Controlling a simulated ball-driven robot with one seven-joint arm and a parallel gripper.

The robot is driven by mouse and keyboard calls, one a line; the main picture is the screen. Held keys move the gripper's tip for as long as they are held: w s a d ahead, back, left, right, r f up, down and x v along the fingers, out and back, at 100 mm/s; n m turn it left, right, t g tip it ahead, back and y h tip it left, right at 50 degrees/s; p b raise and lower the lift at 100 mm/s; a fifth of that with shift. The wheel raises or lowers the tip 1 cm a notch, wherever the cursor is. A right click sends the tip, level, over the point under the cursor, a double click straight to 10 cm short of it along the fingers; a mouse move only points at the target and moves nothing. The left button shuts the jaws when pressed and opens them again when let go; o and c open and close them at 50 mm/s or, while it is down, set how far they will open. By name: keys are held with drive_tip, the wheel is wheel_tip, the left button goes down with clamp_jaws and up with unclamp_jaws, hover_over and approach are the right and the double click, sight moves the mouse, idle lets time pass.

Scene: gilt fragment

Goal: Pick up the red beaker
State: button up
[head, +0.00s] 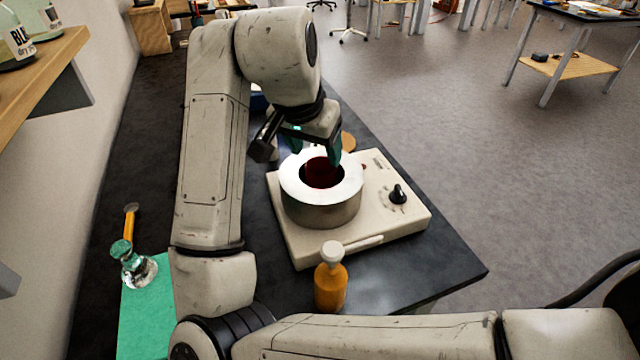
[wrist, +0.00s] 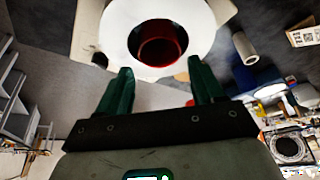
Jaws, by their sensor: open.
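The red beaker (head: 322,174) sits inside the round opening of a white-topped metal bath (head: 322,208) on a cream hotplate (head: 400,218). In the wrist view the beaker (wrist: 160,45) shows as a dark red round rim within the white ring (wrist: 118,25). My gripper (head: 317,150) is above the far part of the bath, its green fingers pointing down. In the wrist view the two fingers (wrist: 160,72) are apart with nothing between them, and the beaker lies ahead of their tips. The lower part of the beaker is hidden in the bath.
An orange bottle with a white cap (head: 331,278) stands at the near edge of the hotplate. A wooden shelf (head: 45,52) juts from the left wall. The dark bench (head: 440,270) is bare at right.

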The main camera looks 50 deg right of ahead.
sight(320, 162)
drive_tip(key=shift+x, duration=2.7)
drive_tip(key=shift+c, duration=0.2)
drive_tip(key=c, duration=1.1)
drive_tip(key=shift+r, duration=0.1)
